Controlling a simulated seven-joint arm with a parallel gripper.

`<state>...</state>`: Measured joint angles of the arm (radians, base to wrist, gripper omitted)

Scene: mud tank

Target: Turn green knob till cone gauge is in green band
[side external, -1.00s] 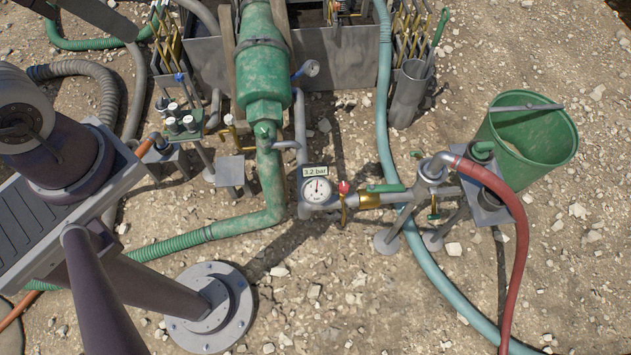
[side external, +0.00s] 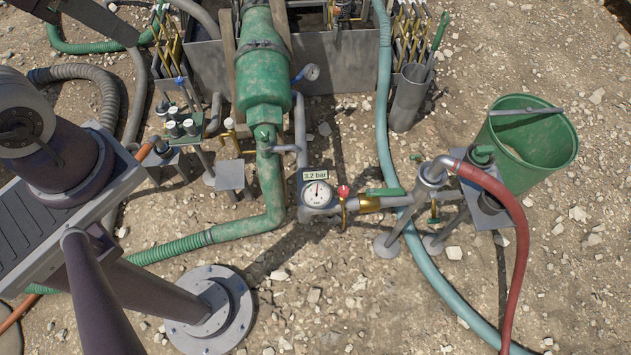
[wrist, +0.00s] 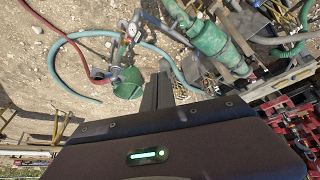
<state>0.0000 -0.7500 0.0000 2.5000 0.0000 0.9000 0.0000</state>
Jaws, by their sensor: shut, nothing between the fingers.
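A round white gauge (side external: 317,193) with a label reading 3.2 bar sits on the pipework at the middle of the side external view. Its needle points about straight up; I cannot make out a green band. I cannot tell which green part is the task's knob. The large green cone body (side external: 263,85) stands above the gauge. My gripper (wrist: 158,80) shows in the wrist view, shut and empty, apart from the pipework.
A small red knob (side external: 343,191) is beside the gauge. A green bucket (side external: 530,140), a red hose (side external: 518,220) and a pale blue hose (side external: 440,275) lie to the right. A grey tank (side external: 335,70) stands behind. Stony ground is open at the front.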

